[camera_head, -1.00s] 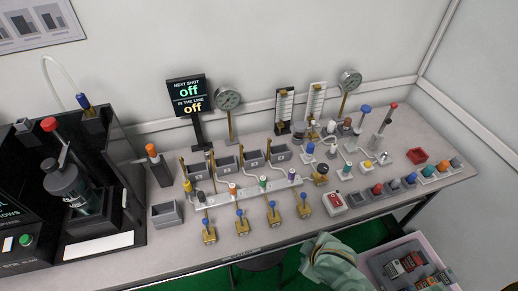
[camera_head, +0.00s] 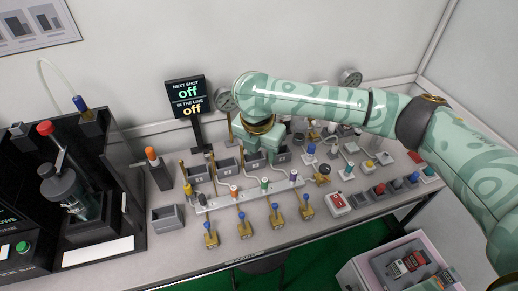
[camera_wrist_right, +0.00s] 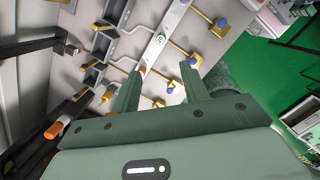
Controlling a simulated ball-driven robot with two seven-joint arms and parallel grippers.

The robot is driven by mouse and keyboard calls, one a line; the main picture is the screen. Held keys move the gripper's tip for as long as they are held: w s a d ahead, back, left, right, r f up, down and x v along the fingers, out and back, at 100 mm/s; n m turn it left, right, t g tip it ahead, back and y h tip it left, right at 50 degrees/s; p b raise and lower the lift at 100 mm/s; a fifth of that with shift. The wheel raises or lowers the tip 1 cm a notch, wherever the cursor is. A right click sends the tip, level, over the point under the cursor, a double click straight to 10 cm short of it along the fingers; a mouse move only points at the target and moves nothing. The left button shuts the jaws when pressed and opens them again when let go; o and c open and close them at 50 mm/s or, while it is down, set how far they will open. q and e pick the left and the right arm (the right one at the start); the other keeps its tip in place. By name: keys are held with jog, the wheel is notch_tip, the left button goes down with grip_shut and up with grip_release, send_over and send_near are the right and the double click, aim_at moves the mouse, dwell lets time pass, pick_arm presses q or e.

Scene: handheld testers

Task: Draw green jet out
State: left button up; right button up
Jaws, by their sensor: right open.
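The green jet (camera_head: 264,182) is a small green-capped piece standing upright in the pale rail (camera_head: 214,204) on the bench. Its neighbours there are an orange-capped jet (camera_head: 234,190) and a violet-capped one (camera_head: 293,174). My right gripper (camera_head: 262,156) is open and points down, just behind and above the green jet in the head view, apart from it as far as I can see. In the right wrist view, the fingers (camera_wrist_right: 160,76) are spread with nothing held, and an orange cap (camera_wrist_right: 141,71) shows by the left finger. My left gripper is not in view.
Brass valves with blue knobs (camera_head: 275,207) stand in front of the rail. Grey bins (camera_head: 226,166) and thin tubes lie behind it. My right arm covers part of the gauges and stands at the back right.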

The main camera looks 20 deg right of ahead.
aim_at(265, 180)
jog(key=f+b, duration=0.2)
jog(key=f, duration=0.3)
jog(key=w+d+f+b, duration=0.1)
jog(key=f+b, duration=0.2)
jog(key=f, duration=0.2)
jog(key=w+d+f+b, duration=0.1)
jog(key=f+b, duration=0.2)
jog(key=f, duration=0.3)
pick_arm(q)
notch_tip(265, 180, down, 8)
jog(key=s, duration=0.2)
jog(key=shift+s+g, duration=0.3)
pick_arm(e)
jog(key=shift+r, duration=0.1)
grip_shut()
